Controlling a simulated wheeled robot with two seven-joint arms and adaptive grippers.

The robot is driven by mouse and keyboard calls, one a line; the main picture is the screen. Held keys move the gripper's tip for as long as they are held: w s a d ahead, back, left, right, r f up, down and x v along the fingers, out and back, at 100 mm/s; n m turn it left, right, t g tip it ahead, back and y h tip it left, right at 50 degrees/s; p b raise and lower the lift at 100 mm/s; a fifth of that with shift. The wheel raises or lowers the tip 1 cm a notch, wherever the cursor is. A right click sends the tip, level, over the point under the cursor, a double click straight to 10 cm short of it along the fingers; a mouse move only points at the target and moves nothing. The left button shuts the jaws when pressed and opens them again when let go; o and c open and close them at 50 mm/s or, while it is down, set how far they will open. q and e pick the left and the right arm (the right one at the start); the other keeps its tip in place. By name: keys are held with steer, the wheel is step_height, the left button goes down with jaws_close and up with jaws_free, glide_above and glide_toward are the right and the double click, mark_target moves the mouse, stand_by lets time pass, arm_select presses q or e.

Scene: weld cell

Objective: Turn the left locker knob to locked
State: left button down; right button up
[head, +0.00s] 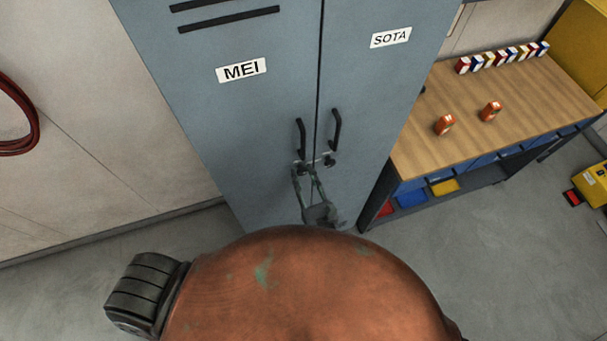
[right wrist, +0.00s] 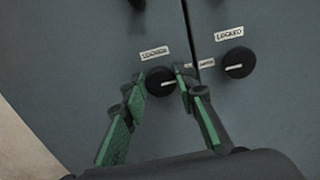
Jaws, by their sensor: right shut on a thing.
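The left locker knob (right wrist: 159,80) is a round black knob on the blue-grey MEI locker door (head: 240,110). A pale mark on it points to the right, away from the LOCKED label (right wrist: 155,53) above it. My right gripper (right wrist: 162,80) has its green-padded fingers on either side of this knob, shut on it. In the head view, the right gripper (head: 306,172) reaches the door just below the handles and mostly hides the knob. My left gripper is not in view.
The right knob (right wrist: 239,62) sits close by, under its own LOCKED label (right wrist: 229,34). Two black handles (head: 301,136) (head: 336,130) stand out above the knobs. A wooden workbench (head: 540,95) with small boxes stands to the right. A red hose (head: 30,125) hangs at left.

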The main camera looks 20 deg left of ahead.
steer(key=c, duration=0.4)
steer(key=shift+o, duration=0.2)
steer(key=shift+n, duration=0.3)
steer(key=n+p, duration=0.2)
steer(key=n, duration=0.1)
steer(key=shift+a+r, duration=0.1)
steer(key=n+p, duration=0.3)
steer(key=n, duration=0.2)
steer(key=shift+s, duration=0.1)
steer(key=n+p, duration=0.3)
steer(key=n, duration=0.1)
steer(key=shift+a+n+p, duration=0.1)
steer(key=shift+n+p, duration=0.2)
steer(key=shift+p, duration=0.05)
steer(key=n+p, duration=0.1)
steer(key=n, duration=0.2)
steer(key=n+p, duration=0.1)
steer(key=shift+f+n+p, duration=0.25)
steer(key=shift+n+p, duration=0.05)
